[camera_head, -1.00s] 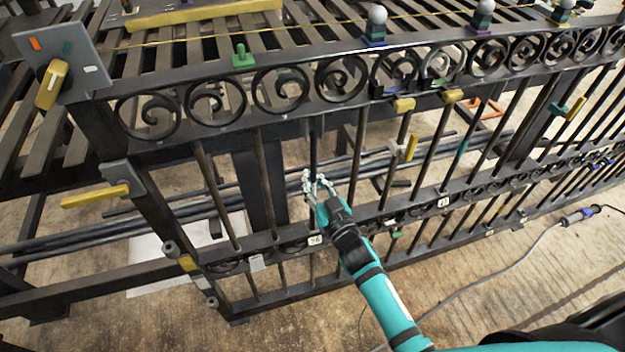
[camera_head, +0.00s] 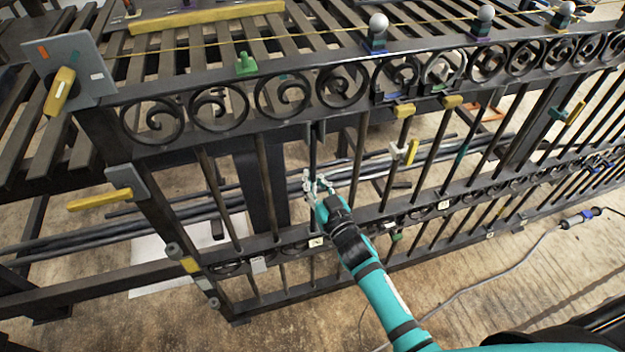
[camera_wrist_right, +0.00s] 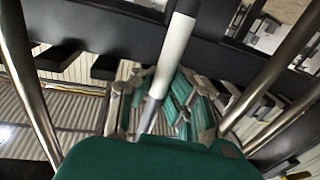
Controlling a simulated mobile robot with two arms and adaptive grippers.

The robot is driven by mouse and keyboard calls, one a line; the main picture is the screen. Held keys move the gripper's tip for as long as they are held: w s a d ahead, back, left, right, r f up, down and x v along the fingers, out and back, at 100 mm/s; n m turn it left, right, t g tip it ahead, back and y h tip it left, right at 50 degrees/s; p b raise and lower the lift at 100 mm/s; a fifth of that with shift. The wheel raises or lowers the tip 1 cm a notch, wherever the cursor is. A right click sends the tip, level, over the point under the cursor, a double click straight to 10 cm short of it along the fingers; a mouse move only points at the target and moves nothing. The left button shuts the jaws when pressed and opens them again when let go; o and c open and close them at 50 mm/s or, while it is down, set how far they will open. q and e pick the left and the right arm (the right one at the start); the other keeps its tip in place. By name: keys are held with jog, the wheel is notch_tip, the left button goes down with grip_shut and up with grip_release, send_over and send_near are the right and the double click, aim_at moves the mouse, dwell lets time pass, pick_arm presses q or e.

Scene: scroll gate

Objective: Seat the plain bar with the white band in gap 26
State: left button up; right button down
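The plain bar (camera_head: 313,152) stands nearly upright between two neighbouring gate bars in the head view, its top close under the upper rail (camera_head: 290,114). In the right wrist view the bar with the white band (camera_wrist_right: 175,47) runs up past a dark rail. My right gripper (camera_head: 318,187) is around the bar below its middle, and its fingers (camera_wrist_right: 153,108) flank the bar closely and look shut on it. A small light tag (camera_head: 316,242) sits on the lower rail below the gripper; its number is too small to read. Whether the bar's ends are seated is unclear. My left gripper is out of view.
Neighbouring fixed bars (camera_head: 264,180) stand close on both sides. Yellow-handled clamps (camera_head: 100,199) stick out at the gate's left end. A green block (camera_head: 246,63) sits on the top rail. Loose dark rods (camera_head: 180,221) lie behind the gate. A cable (camera_head: 490,277) crosses the floor.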

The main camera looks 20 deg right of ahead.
jog(key=c, duration=2)
grip_release()
jog(key=shift+f, duration=0.2)
jog(key=o, duration=0.6)
jog(key=s+d, duration=0.2)
jog(key=s, duration=0.9)
jog(key=shift+s, duration=0.4)
jog(key=shift+d, duration=0.1)
